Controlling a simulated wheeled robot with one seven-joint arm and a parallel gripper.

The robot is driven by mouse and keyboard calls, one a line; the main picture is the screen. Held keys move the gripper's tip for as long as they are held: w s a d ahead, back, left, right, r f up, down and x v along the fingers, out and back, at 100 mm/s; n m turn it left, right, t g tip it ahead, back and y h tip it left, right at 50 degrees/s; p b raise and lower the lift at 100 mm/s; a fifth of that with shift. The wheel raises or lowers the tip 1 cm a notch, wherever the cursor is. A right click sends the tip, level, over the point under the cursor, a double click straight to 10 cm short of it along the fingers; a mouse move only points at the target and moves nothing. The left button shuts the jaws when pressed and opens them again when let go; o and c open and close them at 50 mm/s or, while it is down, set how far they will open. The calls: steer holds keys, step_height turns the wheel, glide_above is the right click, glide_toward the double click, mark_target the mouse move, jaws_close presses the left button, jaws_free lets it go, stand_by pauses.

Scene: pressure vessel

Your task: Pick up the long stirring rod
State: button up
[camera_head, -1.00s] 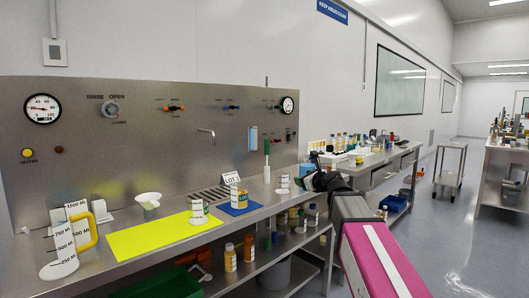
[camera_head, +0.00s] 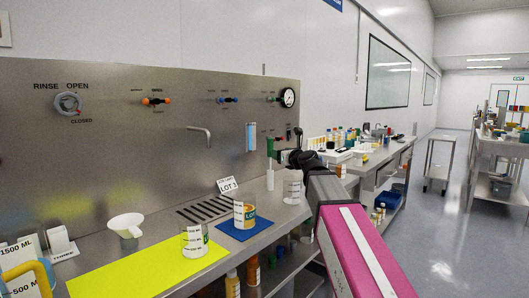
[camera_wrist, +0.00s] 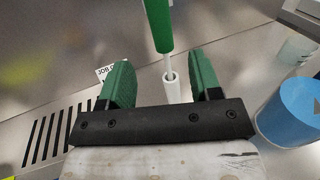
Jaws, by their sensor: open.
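The long stirring rod (camera_head: 270,146) has a green handle and stands upright in a narrow white holder (camera_head: 270,180) near the back of the steel bench. In the wrist view the green handle (camera_wrist: 158,25) and thin white shaft show, and the shaft runs down into the white tube (camera_wrist: 172,87). My gripper (camera_wrist: 162,75) is open, with a green-padded finger on either side of the tube in the picture and nothing between them gripped. In the head view my gripper (camera_head: 292,160) is just right of the rod; its fingertips are hard to make out.
A clear beaker (camera_head: 292,188) stands right of the holder. A drain grille (camera_head: 208,207) lies left of the rod. The steel back panel (camera_head: 100,150) rises behind.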

steer(key=x, duration=1.1)
steer(key=shift+r, duration=0.2)
steer(key=shift+d, duration=0.1)
steer(key=c, duration=1)
